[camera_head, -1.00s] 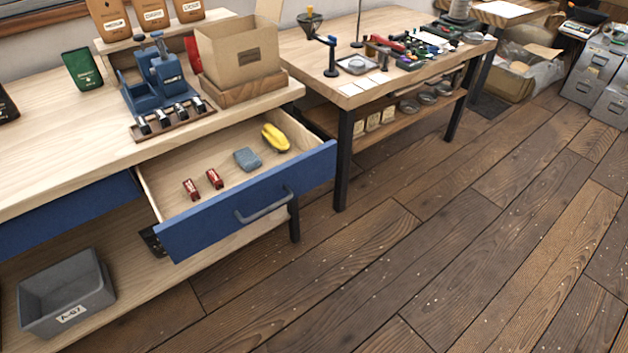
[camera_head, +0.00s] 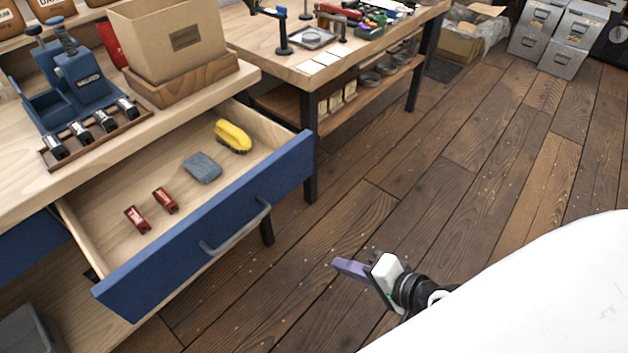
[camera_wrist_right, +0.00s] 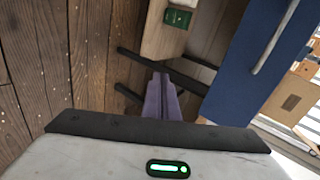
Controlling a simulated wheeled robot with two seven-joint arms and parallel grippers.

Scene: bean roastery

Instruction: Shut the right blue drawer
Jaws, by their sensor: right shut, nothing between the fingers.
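The right blue drawer (camera_head: 215,225) stands pulled out of the workbench, with a grey bar handle (camera_head: 236,232) on its front. Inside lie a yellow brush-like item (camera_head: 233,136), a grey-blue cloth or block (camera_head: 202,167) and two small red items (camera_head: 151,209). My right gripper (camera_head: 350,268) is shut and empty, over the floor to the right of the drawer front and apart from it. In the right wrist view its purple fingers (camera_wrist_right: 161,98) are together, and the blue drawer front (camera_wrist_right: 243,75) with its handle is at the right. My left gripper is not in view.
The workbench top (camera_head: 20,180) holds a blue tamper-like stand (camera_head: 82,75) and a cardboard box (camera_head: 175,45) in a wooden tray. A second table (camera_head: 270,50) stands behind, its black leg near the drawer's right corner. The wooden floor in front is clear.

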